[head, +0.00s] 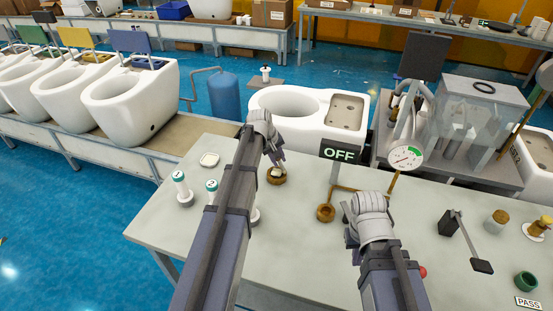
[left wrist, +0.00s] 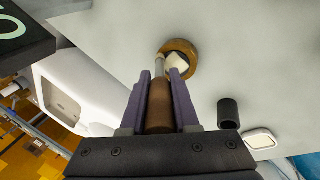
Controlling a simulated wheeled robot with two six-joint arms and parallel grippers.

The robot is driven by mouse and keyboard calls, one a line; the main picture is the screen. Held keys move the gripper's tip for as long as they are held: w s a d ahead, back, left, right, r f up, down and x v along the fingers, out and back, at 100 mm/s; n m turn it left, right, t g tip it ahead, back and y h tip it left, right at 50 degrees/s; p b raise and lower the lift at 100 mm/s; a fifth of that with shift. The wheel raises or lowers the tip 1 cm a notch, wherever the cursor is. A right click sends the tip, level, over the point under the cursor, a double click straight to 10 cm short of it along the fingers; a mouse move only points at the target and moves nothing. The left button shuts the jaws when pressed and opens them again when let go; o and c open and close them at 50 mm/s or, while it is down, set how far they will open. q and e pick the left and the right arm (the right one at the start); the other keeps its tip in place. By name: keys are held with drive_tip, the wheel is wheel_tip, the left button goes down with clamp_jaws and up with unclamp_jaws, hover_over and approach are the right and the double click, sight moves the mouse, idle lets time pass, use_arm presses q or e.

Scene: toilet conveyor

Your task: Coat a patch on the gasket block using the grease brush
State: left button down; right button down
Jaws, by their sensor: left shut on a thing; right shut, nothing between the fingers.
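My left gripper (head: 274,153) is shut on the grease brush (left wrist: 159,104), whose brown handle lies between the fingers in the left wrist view. The brush's pale metal neck points at a round brown pot (left wrist: 191,50) with something whitish in it. The brush end overlaps the pot in the picture; I cannot tell whether it touches. My right gripper (head: 349,224) is shut and empty above the table. I cannot identify the gasket block for certain; a small white rounded square (head: 209,160) lies at the table's left.
White bottles (head: 182,188) stand at left. A pressure gauge (head: 405,157) and a black lever (head: 465,240) are at right. A toilet (head: 312,112) stands behind the table (head: 160,235).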

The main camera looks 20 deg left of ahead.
use_arm(q)
drive_tip(key=shift+a, duration=1.5)
drive_tip(key=a, duration=0.3)
drive_tip(key=shift+s+f, duration=0.1)
wheel_tip(320, 180, up, 6)
drive_tip(key=p, duration=0.5)
drive_tip(key=shift+p, duration=0.4)
